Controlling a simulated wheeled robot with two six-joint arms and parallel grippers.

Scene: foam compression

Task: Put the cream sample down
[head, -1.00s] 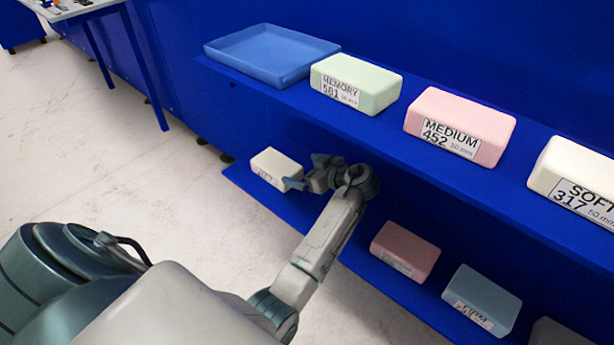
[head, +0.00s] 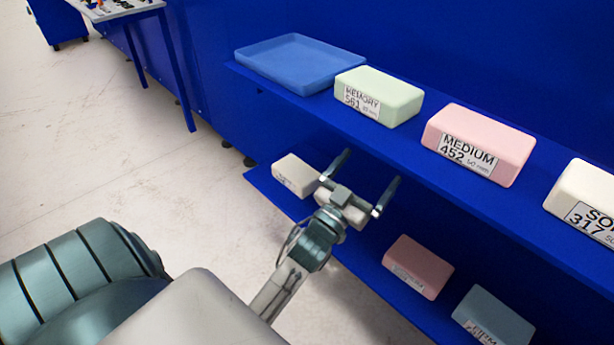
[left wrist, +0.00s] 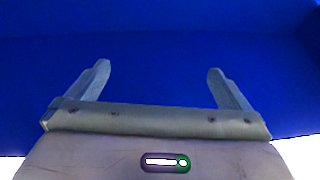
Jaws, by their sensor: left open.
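A cream sample (head: 295,175) with a white label sits flat at the left end of the lower blue shelf. My left gripper (head: 372,167) is open and empty, just right of this block and apart from it, with its fingers pointing toward the shelves. In the left wrist view the open fingers (left wrist: 158,68) have only blue surface beyond them and no block between them. Another pale, off-white block (head: 585,200), labelled SOFT 317, stands on the upper shelf at the right edge, partly cut off. My right gripper is out of view.
The upper shelf also holds an empty blue tray (head: 300,62), a pale green MEMORY block (head: 382,95) and a pink MEDIUM block (head: 480,145). A dark red block (head: 418,266) and a grey-blue block (head: 493,316) are on the lower shelf. The upper shelf overhangs the lower.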

